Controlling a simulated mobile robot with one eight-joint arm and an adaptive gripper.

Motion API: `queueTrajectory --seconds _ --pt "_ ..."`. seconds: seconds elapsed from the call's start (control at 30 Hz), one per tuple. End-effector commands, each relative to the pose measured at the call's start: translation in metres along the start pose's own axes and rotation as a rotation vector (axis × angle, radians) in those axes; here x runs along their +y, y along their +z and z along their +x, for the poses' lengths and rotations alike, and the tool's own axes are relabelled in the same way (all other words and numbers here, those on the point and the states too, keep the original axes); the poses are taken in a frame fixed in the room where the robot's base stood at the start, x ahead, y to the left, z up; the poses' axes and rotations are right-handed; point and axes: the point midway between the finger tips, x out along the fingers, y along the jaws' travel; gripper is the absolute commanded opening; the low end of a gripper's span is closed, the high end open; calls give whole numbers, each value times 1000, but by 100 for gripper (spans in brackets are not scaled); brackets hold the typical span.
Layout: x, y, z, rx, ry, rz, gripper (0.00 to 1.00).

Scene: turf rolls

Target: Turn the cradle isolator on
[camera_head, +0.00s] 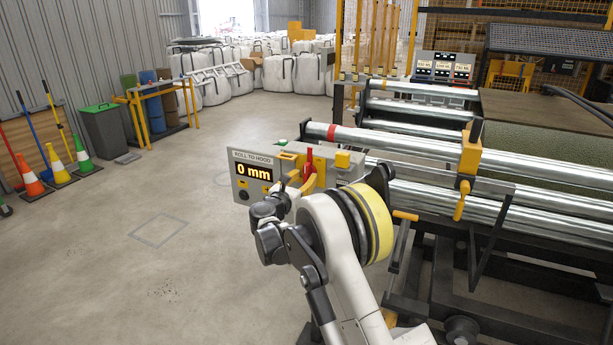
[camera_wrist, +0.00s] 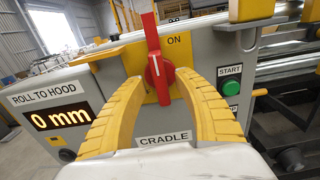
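The cradle isolator is a red rotary handle (camera_wrist: 159,72) on a yellow plate (camera_wrist: 184,55), above the CRADLE label. The handle stands nearly upright, its upper end leaning slightly left, with the word ON just right of it. In the head view the red handle (camera_head: 309,160) shows on the grey control box (camera_head: 243,190). Exact finger contact is hard to see. In the head view my gripper (camera_head: 296,184) is partly hidden by my wrist.
The box carries a ROLL TO HOOD display (camera_wrist: 60,116) reading 0 mm and a green START button (camera_wrist: 231,87). Yellow blocks (camera_wrist: 251,10) stand close above. Metal rollers (camera_head: 410,120) lie behind and to the right. Open floor (camera_head: 120,255) lies left.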

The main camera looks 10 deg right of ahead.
Motion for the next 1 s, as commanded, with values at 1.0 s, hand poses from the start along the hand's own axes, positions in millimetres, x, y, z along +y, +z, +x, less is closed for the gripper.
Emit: queueTrajectory --seconds 1.0 --pt "0 23 -100 -30 35 -56 38"
